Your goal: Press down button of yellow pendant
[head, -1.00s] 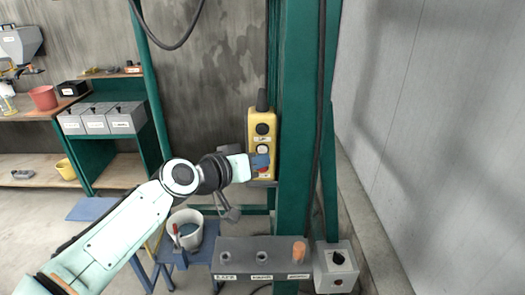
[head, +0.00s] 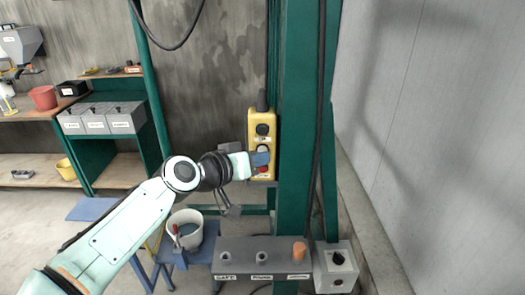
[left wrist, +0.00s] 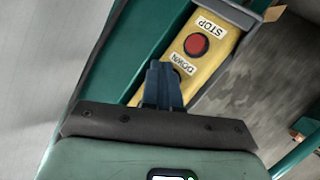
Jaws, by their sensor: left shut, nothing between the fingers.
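The yellow pendant (head: 262,120) hangs upright on the green post. A black button shows near its top and a red button near its bottom in the head view. My left gripper (head: 262,158) is shut and empty, with its blue fingertips over the pendant's middle to lower part. In the left wrist view the pendant (left wrist: 222,52) shows a red button (left wrist: 196,45) with a STOP label and a DOWN label. The shut blue fingers (left wrist: 162,85) lie just beyond the DOWN label and hide the button there. I cannot tell whether they touch it. My right gripper is out of view.
The green post (head: 298,130) stands right beside the pendant. A grey holder box (head: 240,255) with an orange piece (head: 299,250) is below. A white bucket (head: 186,228) stands on a blue stand to the left.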

